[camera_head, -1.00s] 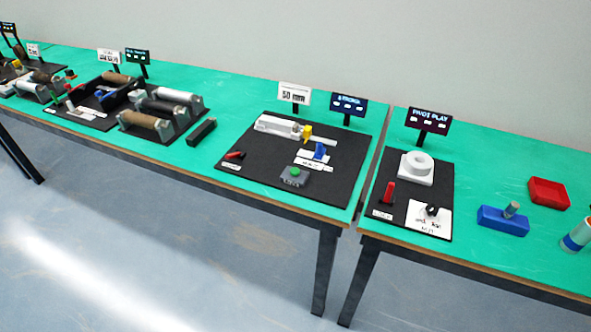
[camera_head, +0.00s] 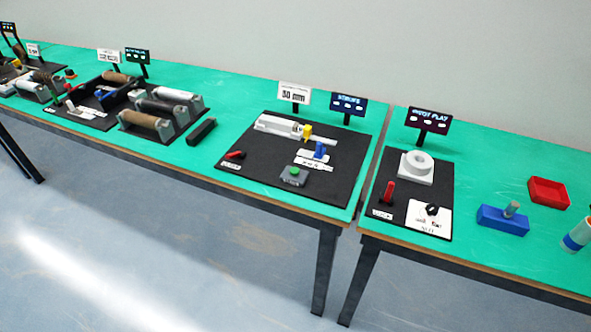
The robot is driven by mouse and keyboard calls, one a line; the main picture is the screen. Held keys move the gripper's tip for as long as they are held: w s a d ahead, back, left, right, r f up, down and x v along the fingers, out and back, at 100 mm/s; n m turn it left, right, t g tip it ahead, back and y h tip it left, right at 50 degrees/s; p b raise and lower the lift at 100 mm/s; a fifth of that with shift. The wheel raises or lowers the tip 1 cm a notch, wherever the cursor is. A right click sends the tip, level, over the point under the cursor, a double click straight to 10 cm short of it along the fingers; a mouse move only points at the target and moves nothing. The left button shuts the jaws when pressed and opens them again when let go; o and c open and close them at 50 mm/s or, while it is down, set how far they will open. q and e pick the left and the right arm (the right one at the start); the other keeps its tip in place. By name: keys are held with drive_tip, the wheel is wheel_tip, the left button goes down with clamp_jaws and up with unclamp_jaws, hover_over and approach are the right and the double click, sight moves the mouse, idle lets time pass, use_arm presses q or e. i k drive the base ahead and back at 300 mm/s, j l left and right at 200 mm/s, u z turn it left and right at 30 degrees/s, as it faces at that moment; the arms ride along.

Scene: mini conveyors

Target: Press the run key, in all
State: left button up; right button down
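A grey box with a green button (camera_head: 294,172) sits on the front part of the black board (camera_head: 262,186) in the middle of the view. I cannot read a label that names it as the run key. A white label and a small blue part (camera_head: 320,150) lie just behind it. A red lever (camera_head: 235,155) is at the board's left. A grey-white cylinder unit with a yellow part (camera_head: 307,132) lies along the back. Neither of my grippers shows in this view.
Left are roller stations (camera_head: 163,108) and a black block (camera_head: 201,131). Right, past a gap between tables, a second board holds a white ring (camera_head: 416,167), a red post (camera_head: 389,191) and a black knob (camera_head: 432,209). Beyond are a blue block (camera_head: 503,220) and a red tray (camera_head: 548,193).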

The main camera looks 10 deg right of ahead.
sight(294, 171)
drive_tip(key=i+j+z, duration=0.1)
drive_tip(key=z, duration=0.3)
drive_tip(key=i+j+z, duration=0.1)
drive_tip(key=z, duration=0.3)
drive_tip(key=j+z, duration=0.2)
drive_tip(key=z, duration=0.15)
drive_tip(key=i+j+z, duration=0.2)
drive_tip(key=j, duration=0.7)
drive_tip(key=i+j+z, duration=0.25)
drive_tip(key=j, duration=0.7)
drive_tip(key=j+z, duration=0.2)
drive_tip(key=j, duration=0.75)
